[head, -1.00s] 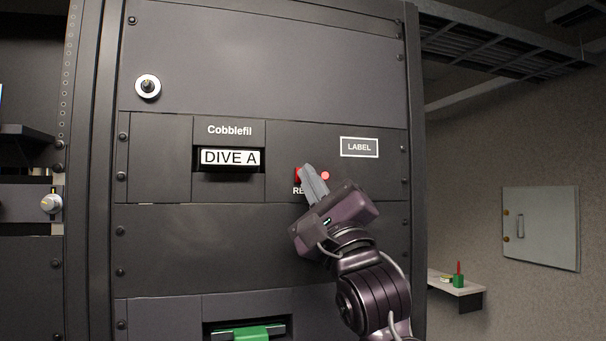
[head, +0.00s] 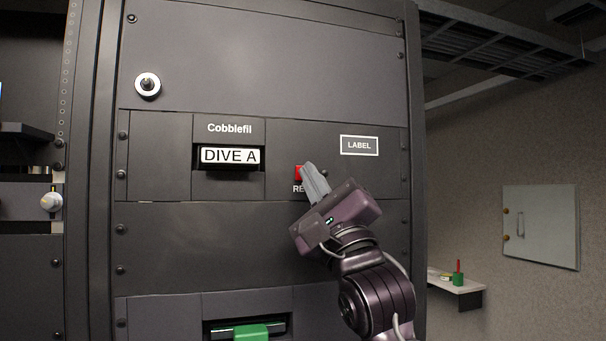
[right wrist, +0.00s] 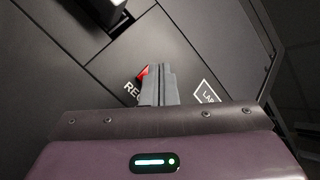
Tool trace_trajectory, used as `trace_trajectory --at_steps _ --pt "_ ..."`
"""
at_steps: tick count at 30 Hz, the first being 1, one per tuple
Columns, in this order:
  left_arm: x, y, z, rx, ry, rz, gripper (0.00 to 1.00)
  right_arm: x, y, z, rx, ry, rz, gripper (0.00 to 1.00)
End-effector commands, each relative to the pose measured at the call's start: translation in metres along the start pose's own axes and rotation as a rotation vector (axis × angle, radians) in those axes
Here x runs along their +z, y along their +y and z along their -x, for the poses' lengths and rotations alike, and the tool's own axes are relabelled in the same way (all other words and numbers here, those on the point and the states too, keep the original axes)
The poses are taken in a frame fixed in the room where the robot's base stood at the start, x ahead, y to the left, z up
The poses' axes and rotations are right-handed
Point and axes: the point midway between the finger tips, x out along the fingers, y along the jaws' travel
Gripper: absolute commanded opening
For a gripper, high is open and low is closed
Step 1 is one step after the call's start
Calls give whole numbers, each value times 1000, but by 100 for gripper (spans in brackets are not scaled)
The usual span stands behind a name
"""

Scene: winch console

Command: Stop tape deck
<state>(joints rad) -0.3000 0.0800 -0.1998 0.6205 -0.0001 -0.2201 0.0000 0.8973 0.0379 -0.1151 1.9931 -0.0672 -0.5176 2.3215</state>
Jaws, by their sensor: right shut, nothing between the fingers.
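The tape deck panel (head: 380,185) is dark grey and set in the rack. It has a slot labelled "Cobblefil" holding a white "DIVE A" cassette (head: 230,156). A red button (head: 299,173) sits right of the slot, above white lettering that starts "RE". My right gripper (head: 308,168) is shut and empty, its fingertips at the button's right side, covering part of it. In the right wrist view the red button (right wrist: 144,74) shows just left of the fingertips (right wrist: 156,68); contact cannot be told. A small round lamp right of the button is dark. My left gripper is not in view.
A framed "LABEL" plate (head: 359,147) is above and right of my fingers. A round key switch (head: 148,86) is at upper left. A green item (head: 247,332) sits in a lower slot. A shelf (head: 455,284) with a green cup stands at right.

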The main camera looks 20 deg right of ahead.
Motion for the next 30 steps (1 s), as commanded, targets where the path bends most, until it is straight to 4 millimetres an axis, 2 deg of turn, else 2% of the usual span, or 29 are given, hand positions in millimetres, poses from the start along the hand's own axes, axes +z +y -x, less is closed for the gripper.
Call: trace_trajectory --at_steps 8,24,30 --pt "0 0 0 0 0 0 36 1 -1 1 -1 0 0 0" --pt "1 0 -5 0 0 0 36 27 -27 37 -2 0 -1 0" --pt "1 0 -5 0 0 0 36 30 -31 42 -1 0 0 0"
